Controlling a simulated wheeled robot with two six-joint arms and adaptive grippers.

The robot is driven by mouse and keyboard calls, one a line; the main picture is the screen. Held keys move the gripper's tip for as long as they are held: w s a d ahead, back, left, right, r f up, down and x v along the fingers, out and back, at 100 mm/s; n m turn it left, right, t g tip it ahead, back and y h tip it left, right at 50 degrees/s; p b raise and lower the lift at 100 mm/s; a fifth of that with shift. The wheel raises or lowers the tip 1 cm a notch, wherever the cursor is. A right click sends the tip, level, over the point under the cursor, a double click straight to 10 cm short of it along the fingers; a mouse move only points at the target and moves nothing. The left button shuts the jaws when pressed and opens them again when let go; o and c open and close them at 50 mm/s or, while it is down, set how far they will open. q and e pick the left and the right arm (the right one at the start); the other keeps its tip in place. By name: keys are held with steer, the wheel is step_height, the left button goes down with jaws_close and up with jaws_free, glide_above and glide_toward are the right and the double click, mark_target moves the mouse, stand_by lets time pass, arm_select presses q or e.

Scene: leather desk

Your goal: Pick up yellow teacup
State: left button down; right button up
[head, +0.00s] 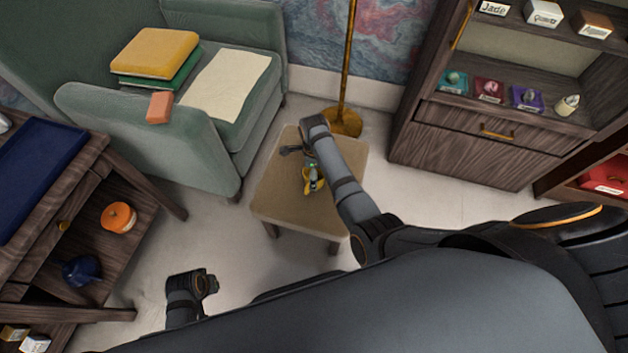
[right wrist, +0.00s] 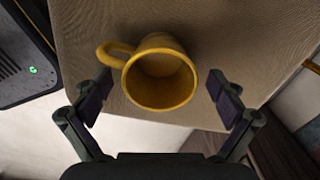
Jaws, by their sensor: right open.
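The yellow teacup (head: 313,184) sits on the small tan table (head: 275,205), partly hidden by my right arm in the head view. In the right wrist view the teacup (right wrist: 160,82) shows its open mouth towards the camera, with its handle at the upper left. My right gripper (right wrist: 160,94) is open, with one finger on each side of the cup and visible gaps between. It also shows over the table in the head view (head: 301,163). My left gripper (head: 205,284) hangs over the floor at the lower left, away from the cup; its jaws are unclear.
A green armchair (head: 190,145) with books (head: 155,55) stands left of the table. A brass lamp pole (head: 346,60) rises behind it. A wooden cabinet (head: 470,150) is at right, and a dark wooden desk (head: 85,160) at left. The floor around the table is clear.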

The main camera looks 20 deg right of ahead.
arm_select(q)
steer(key=shift+r, duration=0.1)
arm_select(e)
steer(key=c, duration=1.4)
arm_select(q)
steer(key=shift+w, duration=0.1)
arm_select(e)
steer(key=shift+o, duration=0.2)
steer(key=shift+r, duration=0.15)
